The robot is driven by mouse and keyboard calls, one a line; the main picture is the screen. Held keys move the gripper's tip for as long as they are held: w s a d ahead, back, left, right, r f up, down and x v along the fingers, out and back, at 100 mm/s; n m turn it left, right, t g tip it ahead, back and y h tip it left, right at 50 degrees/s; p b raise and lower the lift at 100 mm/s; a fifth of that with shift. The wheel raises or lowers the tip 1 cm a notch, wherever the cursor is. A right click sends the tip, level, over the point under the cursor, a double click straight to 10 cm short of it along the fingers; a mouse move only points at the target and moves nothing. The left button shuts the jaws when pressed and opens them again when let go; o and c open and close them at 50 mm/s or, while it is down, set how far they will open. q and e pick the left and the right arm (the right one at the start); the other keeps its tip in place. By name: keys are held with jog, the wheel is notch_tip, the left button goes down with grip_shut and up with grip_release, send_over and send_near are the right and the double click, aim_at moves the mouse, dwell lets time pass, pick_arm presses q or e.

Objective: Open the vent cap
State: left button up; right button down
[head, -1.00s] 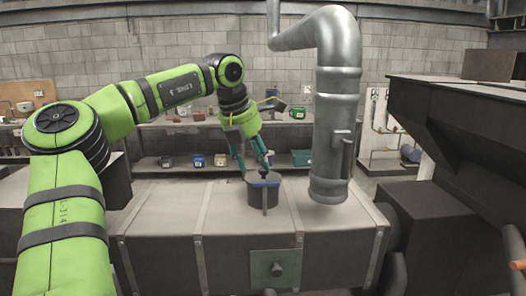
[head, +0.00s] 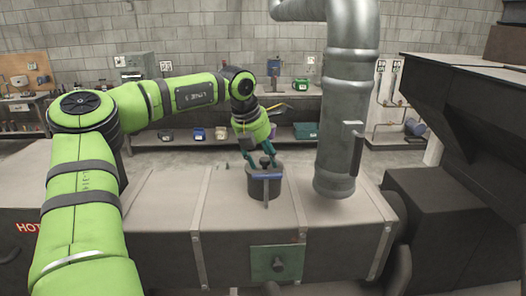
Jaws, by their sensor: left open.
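The vent cap (head: 264,185) is a dark, round, upright piece on top of the long grey box (head: 225,205). It has a blue bar across its front and a small dark knob (head: 265,162) on top. My left gripper (head: 262,163) comes down from above at the cap's top. Its teal fingers are spread and open, with the knob showing between or just in front of them. I cannot tell whether they touch it. My right gripper is not in view.
A thick metal pipe (head: 347,110) hangs just right of the cap, with a dark handle on its side. A green plate with a knob (head: 277,263) is on the box's front. Large dark machinery (head: 470,110) fills the right. Shelves stand behind.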

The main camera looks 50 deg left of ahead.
pick_arm(q)
jog(key=shift+s+d+r, duration=0.1)
jog(key=shift+d, duration=0.05)
jog(key=shift+s+d, duration=0.1)
jog(key=c, duration=0.3)
grip_shut()
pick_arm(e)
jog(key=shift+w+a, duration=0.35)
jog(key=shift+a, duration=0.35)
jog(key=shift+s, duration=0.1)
